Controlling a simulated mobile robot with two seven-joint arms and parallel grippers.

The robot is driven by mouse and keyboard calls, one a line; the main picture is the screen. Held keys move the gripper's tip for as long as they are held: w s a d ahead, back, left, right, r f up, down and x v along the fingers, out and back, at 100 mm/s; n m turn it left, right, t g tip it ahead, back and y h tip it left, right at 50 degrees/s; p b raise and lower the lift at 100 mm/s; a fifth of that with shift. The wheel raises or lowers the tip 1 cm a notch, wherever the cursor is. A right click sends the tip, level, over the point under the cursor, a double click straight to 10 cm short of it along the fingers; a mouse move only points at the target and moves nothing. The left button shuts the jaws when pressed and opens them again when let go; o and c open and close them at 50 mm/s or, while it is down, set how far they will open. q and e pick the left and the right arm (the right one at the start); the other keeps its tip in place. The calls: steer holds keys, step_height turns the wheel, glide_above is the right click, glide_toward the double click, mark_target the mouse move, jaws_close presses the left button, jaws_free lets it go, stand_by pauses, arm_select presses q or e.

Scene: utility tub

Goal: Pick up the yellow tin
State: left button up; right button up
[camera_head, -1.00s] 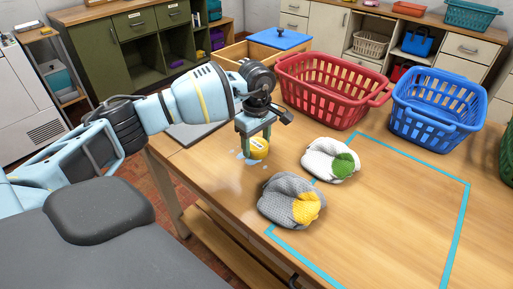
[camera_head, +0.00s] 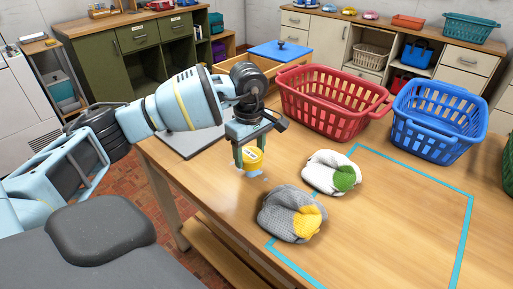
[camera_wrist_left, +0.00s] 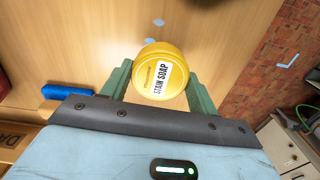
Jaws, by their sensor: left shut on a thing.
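The yellow tin (camera_head: 253,157) is round and has a white label. In the left wrist view, the tin (camera_wrist_left: 160,74) reads "STAIN SOAP" and sits between the two green fingers. My left gripper (camera_head: 250,154) is shut on it, pointing down near the left front edge of the wooden table (camera_head: 400,215). The tin is at or just above the tabletop; I cannot tell whether it touches. Pale blue spots show on the wood close to it. My right gripper is not in view.
A grey and yellow knit bundle (camera_head: 290,214) and a white and green one (camera_head: 331,173) lie right of the tin. A red basket (camera_head: 333,105) and a blue basket (camera_head: 437,117) stand behind. A blue-lidded wooden box (camera_head: 280,51) is at the back. The taped area's right part is clear.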

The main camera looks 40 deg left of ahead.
arm_select(q)
steer(key=s, duration=0.4)
steer(key=s+d, duration=0.1)
steer(key=s, duration=0.3)
steer(key=s+r, duration=0.1)
steer(key=s, duration=0.3)
steer(key=shift+d+b, duration=0.4)
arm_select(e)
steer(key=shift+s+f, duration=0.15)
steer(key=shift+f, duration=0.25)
